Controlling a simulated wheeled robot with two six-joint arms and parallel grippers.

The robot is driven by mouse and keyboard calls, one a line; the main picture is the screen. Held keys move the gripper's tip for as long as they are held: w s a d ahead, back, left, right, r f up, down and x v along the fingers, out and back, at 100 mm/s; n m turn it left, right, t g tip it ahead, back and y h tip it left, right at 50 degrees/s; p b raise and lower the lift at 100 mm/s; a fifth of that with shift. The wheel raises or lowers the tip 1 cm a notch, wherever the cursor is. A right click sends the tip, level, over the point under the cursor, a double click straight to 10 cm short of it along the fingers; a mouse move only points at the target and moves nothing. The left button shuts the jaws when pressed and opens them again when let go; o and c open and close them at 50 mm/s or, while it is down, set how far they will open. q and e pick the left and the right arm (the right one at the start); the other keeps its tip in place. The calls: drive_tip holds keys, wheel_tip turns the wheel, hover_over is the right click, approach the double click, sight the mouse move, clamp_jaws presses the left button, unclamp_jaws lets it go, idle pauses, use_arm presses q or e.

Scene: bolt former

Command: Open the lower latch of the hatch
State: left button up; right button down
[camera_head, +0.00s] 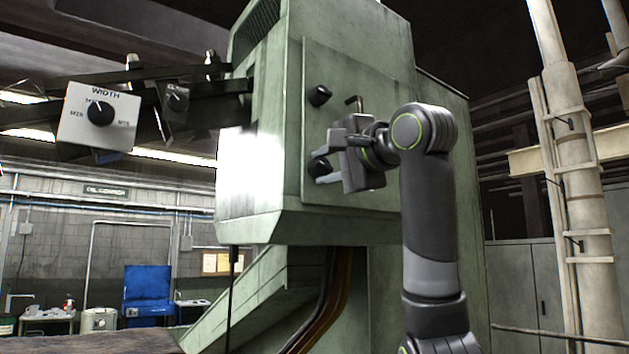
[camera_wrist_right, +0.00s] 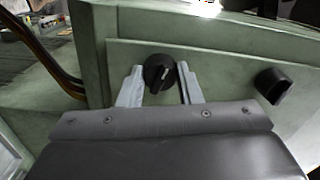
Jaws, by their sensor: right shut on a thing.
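The hatch (camera_head: 350,75) is a flat green panel on the side of the green machine, and it lies flush. The lower latch (camera_head: 318,166) is a black round knob low on the hatch's left edge. It also shows in the right wrist view (camera_wrist_right: 158,72), with a pale mark on its face. My right gripper (camera_head: 320,172) is shut on this latch, with one grey finger on each side of it. The upper latch (camera_head: 319,95) is a similar black knob above, and in the right wrist view (camera_wrist_right: 272,86) it is at the right. My left gripper is not in view.
An L-shaped handle (camera_head: 354,102) sticks out from the hatch just above my right gripper. A grey WIDTH dial box (camera_head: 98,118) hangs at the left. Pale vertical pipes (camera_head: 575,150) stand at the right. A blue cabinet (camera_head: 148,290) stands far back.

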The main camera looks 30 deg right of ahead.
drive_tip(key=shift+f+m+b, duration=0.1)
drive_tip(key=shift+m+b, duration=0.3)
drive_tip(key=shift+m, duration=0.5)
drive_tip(key=m+b, duration=0.2)
drive_tip(key=shift+f+m, duration=0.15)
drive_tip(key=shift+m, duration=0.25)
drive_tip(key=shift+m+b, duration=0.75)
drive_tip(key=shift+m, duration=0.65)
drive_tip(key=shift+r, duration=0.2)
drive_tip(key=c, duration=0.8)
unclamp_jaws()
drive_tip(key=shift+c, duration=0.2)
